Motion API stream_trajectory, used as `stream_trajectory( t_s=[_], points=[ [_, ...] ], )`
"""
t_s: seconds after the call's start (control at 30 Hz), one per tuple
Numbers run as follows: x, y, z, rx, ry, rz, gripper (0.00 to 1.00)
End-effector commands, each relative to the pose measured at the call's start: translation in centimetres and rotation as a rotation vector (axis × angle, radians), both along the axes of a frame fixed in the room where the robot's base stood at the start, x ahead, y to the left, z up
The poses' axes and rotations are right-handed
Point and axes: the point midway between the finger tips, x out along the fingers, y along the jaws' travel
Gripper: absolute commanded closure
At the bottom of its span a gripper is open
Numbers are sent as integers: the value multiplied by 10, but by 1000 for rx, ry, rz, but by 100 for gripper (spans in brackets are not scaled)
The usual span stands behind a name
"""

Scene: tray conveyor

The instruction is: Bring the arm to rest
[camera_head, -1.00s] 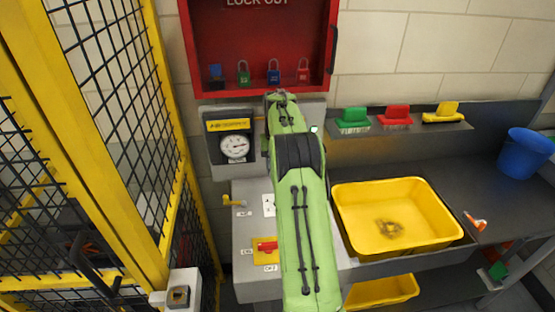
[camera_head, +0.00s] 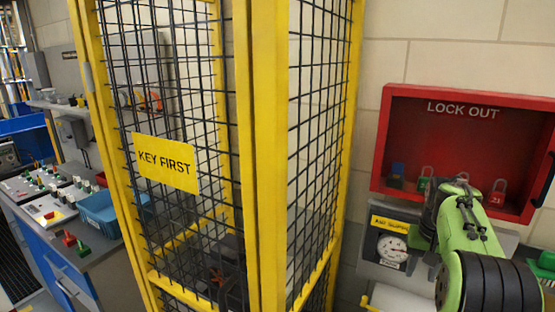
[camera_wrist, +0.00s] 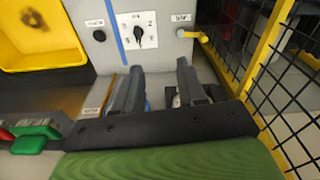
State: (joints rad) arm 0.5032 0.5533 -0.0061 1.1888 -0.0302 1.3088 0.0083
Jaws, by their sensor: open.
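My arm is green with dark bands and shows at the lower right of the head view, in front of the red lock-out box (camera_head: 398,130) and the gauge. In the wrist view my gripper (camera_wrist: 156,82) has its two grey fingers apart, with nothing seen between the tips but the pale front of a control panel (camera_wrist: 104,60). The fingers point toward this panel, which carries a rotary switch (camera_wrist: 138,36). In the head view my gripper cannot be made out; the arm appears to hide it.
A yellow-framed mesh cage (camera_head: 265,160) with a "KEY FIRST" sign (camera_head: 166,163) fills the middle. Its mesh (camera_wrist: 285,95) stands close at right in the wrist view, near a yellow handle (camera_wrist: 194,35). A yellow tub (camera_wrist: 70,45) lies upper left. Padlocks hang in the box.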

Motion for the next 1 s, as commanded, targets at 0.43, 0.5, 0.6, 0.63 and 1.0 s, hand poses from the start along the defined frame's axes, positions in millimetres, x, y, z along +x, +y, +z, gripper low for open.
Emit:
stream_trajectory(
  t_s=[0.43,0.5,0.6,0.63,1.0],
  points=[
    [-184,201,61,-90,-295,365,60],
    [-214,214,48,-95,-336,412,60],
    [-243,225,30,-98,-376,458,60],
    [-248,226,26,-98,-384,467,60],
    [-256,228,19,-98,-395,480,60]
  ],
)
